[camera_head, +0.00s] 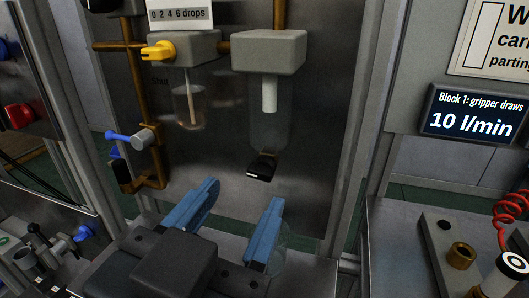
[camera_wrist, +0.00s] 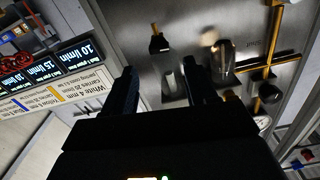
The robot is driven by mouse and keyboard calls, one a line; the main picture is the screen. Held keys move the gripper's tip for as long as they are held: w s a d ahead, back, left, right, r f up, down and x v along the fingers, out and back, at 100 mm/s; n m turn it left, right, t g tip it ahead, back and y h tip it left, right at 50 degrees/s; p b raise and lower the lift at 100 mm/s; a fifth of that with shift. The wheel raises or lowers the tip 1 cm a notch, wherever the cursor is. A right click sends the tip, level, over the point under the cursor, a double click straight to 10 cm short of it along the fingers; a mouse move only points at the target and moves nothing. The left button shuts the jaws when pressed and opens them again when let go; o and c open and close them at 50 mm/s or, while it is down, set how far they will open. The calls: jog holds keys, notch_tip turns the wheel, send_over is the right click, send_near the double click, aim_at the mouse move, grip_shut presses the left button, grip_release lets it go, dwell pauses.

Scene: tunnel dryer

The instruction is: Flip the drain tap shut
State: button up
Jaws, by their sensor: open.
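The drain tap appears to be the small black lever (camera_head: 262,167) at the bottom of the clear filter bowl (camera_head: 284,115), hanging under a grey block. It has a pale edge. The wrist view shows a black piece (camera_wrist: 158,43) that looks like the same tap, just beyond the fingertips. My gripper (camera_head: 243,195) has blue fingers, spread apart and empty. It is below and in front of the tap, apart from it. In the wrist view the two dark fingers (camera_wrist: 160,73) stand either side of the line to the tap.
Left of the bowl are a yellow knob (camera_head: 160,50), a clear drip cup (camera_head: 189,105) and a blue lever valve (camera_head: 125,138) on brass pipe. A clear container (camera_head: 278,258) stands partly behind my right finger. A metal upright (camera_head: 352,130) bounds the panel on the right.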

aim_at(258, 172)
jog(key=shift+p+x, duration=0.35)
jog(key=shift+x, duration=2.25)
jog(key=shift+c, duration=0.5)
jog(key=c, duration=1)
jog(key=shift+o, duration=0.2)
jog(key=shift+n+p, duration=0.4)
jog(key=shift+n, duration=0.4)
jog(key=o, duration=1.1)
jog(key=shift+c, duration=0.2)
